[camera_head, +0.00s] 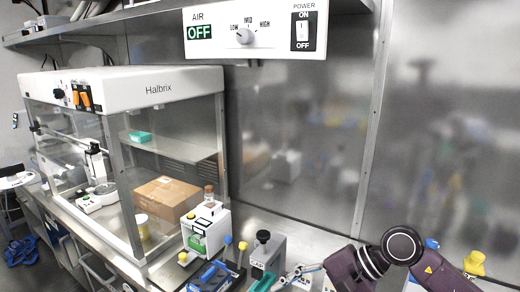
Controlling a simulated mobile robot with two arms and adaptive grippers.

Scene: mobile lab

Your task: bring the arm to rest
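My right arm (403,246) comes in from the lower right. It is dark purple and bends at a round joint with a white ring, and a purple section runs down to the bottom edge. My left arm and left gripper are not in view.
A white device (205,232), a blue item (212,277) and a grey device (268,254) crowd the bench near the arm. An AIR/POWER panel (270,42) hangs above.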

